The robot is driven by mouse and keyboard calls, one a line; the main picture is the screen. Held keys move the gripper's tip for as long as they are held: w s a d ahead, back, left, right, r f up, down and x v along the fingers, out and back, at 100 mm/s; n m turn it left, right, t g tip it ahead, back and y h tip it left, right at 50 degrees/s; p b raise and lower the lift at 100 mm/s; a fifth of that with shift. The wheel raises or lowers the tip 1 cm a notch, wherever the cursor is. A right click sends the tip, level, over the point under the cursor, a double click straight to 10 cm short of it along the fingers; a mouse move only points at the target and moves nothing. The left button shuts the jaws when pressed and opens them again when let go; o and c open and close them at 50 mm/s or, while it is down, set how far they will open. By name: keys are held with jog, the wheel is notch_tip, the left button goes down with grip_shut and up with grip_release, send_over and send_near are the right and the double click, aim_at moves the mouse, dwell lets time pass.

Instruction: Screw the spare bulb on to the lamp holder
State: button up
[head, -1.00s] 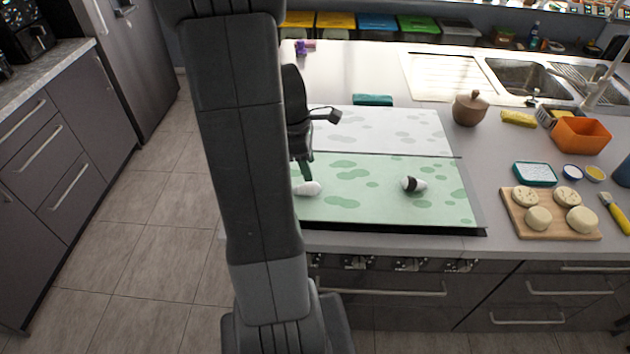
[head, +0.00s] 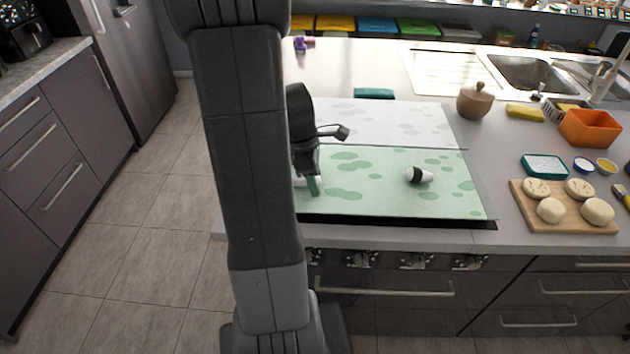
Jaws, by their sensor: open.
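A small white piece that looks like the spare bulb (head: 299,182) lies at the left of the green spotted board (head: 380,200), mostly hidden behind my gripper and arm. My gripper (head: 313,186) is open, pointing down with green fingertips low over the board right at this bulb. I cannot tell whether the fingers touch it or stand around it. A white piece with a black band (head: 418,175), probably the lamp holder, lies on its side at the right of the board. Its details are too small to tell.
A brown lidded pot (head: 475,101), a yellow sponge (head: 524,111) and an orange container (head: 590,128) stand to the right. A wooden board (head: 535,215) with pale round pieces lies near the counter's front edge. The green board's middle is clear.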

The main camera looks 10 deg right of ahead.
jog(key=shift+c, duration=0.4)
jog(key=c, duration=0.8)
jog(key=shift+o, duration=0.2)
jog(key=shift+r+p, duration=0.5)
jog(key=shift+r+p, duration=2.15)
jog(key=shift+r, duration=0.35)
jog(key=shift+o, duration=1.3)
jog(key=shift+c, duration=1.1)
